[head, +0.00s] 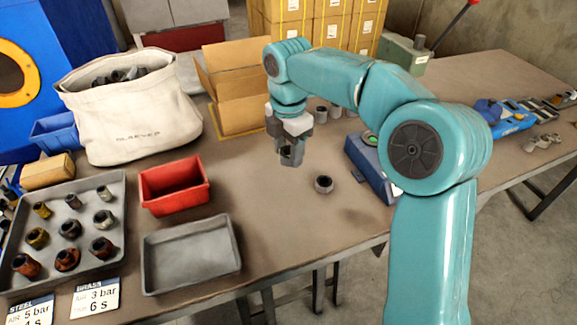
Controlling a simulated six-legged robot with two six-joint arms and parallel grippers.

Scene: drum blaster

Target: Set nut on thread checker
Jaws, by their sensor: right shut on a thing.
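My right gripper (291,150) hangs pointing down over the middle of the bench, below the teal arm. It is shut on a small dark grey piece, apparently a nut, mostly hidden by the fingers. A blue box-shaped device (372,168), possibly the thread checker, stands right of that nut. My right arm hides part of it. The gripper is apart from the device. My left gripper is not in view.
A grey tray (119,215) holds several rusty and grey nuts at left. A red bin (174,186) and an empty grey tray (233,236) stand nearer the middle. A canvas bag (130,110) and open cardboard box (240,115) stand behind. Bare bench surrounds the loose nut.

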